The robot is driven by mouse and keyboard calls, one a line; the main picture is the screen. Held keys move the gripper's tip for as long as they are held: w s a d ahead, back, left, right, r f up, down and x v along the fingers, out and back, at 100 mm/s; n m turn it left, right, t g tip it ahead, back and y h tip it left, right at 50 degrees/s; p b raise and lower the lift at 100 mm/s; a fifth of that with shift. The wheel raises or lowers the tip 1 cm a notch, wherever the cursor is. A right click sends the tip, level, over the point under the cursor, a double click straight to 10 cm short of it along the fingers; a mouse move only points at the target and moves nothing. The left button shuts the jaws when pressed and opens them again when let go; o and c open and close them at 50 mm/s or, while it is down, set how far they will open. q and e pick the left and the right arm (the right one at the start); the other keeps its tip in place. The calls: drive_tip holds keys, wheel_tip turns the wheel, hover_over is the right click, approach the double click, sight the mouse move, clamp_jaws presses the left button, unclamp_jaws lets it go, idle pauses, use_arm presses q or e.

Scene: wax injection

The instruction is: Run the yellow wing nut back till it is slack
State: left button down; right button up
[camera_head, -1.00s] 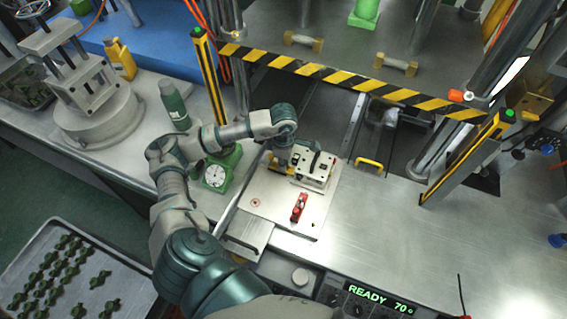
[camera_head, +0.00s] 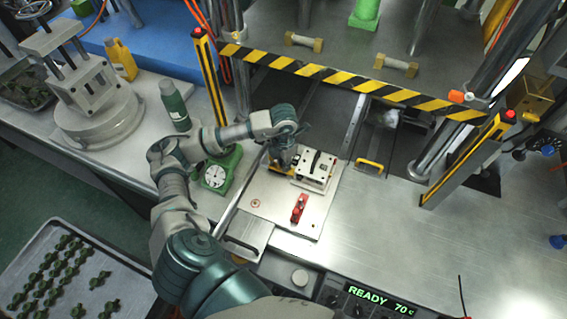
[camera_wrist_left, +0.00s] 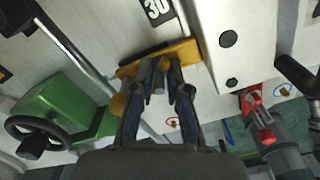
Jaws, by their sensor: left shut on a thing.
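The yellow wing nut (camera_wrist_left: 186,52) shows in the left wrist view as a yellow piece with a wing on each side, at the edge of the pale mould block (camera_wrist_left: 240,40). My left gripper (camera_wrist_left: 160,72) is shut on it, with its fingers hiding the middle of the nut. In the head view my left gripper (camera_head: 281,160) reaches down beside the mould block (camera_head: 316,168), with a little yellow of the wing nut (camera_head: 278,168) showing below. How tight the nut sits cannot be told. My right gripper is not in view.
The block sits on a pale plate (camera_head: 275,205) with a red toggle clamp (camera_head: 299,209) at its front. A striped bar (camera_head: 345,82) spans behind, between yellow posts with red lights.

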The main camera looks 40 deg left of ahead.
use_arm(q)
drive_tip(key=shift+f+n, duration=0.1)
drive_tip(key=shift+n, duration=0.5)
drive_tip(key=c, duration=1.4)
unclamp_jaws()
wheel_tip(320, 180, up, 12)
drive_tip(key=shift+w+f, duration=0.1)
